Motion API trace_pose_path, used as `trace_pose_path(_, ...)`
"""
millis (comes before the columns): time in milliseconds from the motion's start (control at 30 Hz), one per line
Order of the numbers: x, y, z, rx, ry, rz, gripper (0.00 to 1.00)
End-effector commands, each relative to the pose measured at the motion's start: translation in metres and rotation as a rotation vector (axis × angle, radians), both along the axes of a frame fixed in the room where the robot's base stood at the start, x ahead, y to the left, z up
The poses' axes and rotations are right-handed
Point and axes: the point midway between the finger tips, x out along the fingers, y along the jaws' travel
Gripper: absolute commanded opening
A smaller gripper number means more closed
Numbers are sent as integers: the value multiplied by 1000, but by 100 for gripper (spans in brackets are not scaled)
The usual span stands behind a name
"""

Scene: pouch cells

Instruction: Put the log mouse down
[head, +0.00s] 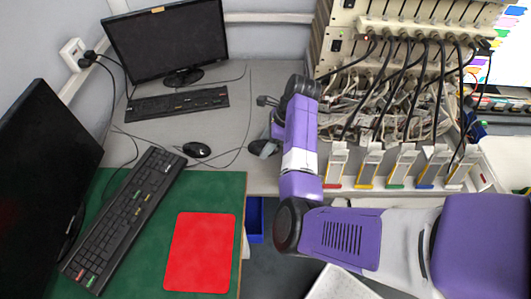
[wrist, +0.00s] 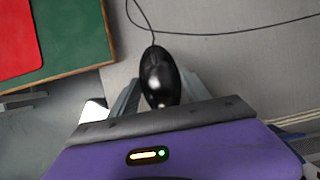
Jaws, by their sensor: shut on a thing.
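My gripper (wrist: 158,88) is shut on a black mouse (wrist: 158,66), one finger on each side of it. The mouse's cable runs up from its front end in the wrist view. I take this held mouse to be the log mouse. In the head view my gripper (head: 264,146) is over the light grey desk, right of the green mat; the mouse is small and partly covered there. Whether the mouse touches the desk I cannot tell.
Another black mouse (head: 197,149) lies left of my gripper, near a keyboard (head: 125,213). A red pad (head: 200,252) lies on the green mat (head: 228,190). A rack with cables and several coloured-base holders (head: 370,165) stands right. Bare desk (head: 225,125) lies between.

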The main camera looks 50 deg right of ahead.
Motion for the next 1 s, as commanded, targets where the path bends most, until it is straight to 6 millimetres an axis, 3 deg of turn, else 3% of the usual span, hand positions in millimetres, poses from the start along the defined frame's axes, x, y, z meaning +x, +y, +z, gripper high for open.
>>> trace_pose_path(500, 0, 0, -52, 1, -1, 0, 6)
trace_pose_path(900, 0, 0, -57, -1, -1, 1, 6)
trace_pose_path(933, 0, 0, -57, -1, -1, 1, 61)
trace_pose_path(1000, 0, 0, -56, -1, -1, 1, 75)
